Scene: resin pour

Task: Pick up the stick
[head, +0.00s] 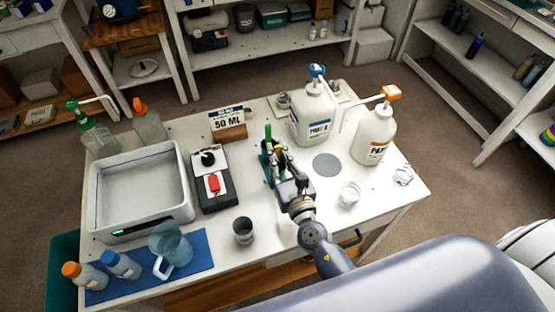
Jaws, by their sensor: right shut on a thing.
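A green stick (268,131) stands upright near the middle of the white table, its top end showing above my right gripper. My right gripper (271,152) comes in from the lower right and is shut on the stick. The fingers and wrist hide most of the stick's lower part. A dark green piece, possibly a holder, shows around the fingers; I cannot tell if the stick still sits in it. My left gripper is not in view.
Two white pump bottles, one with a blue top (312,118) and one with an orange top (375,138), stand right of the gripper. A black device with a red switch (213,182) and a grey cup (243,231) stand left. A white basin (184,165) is farther left.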

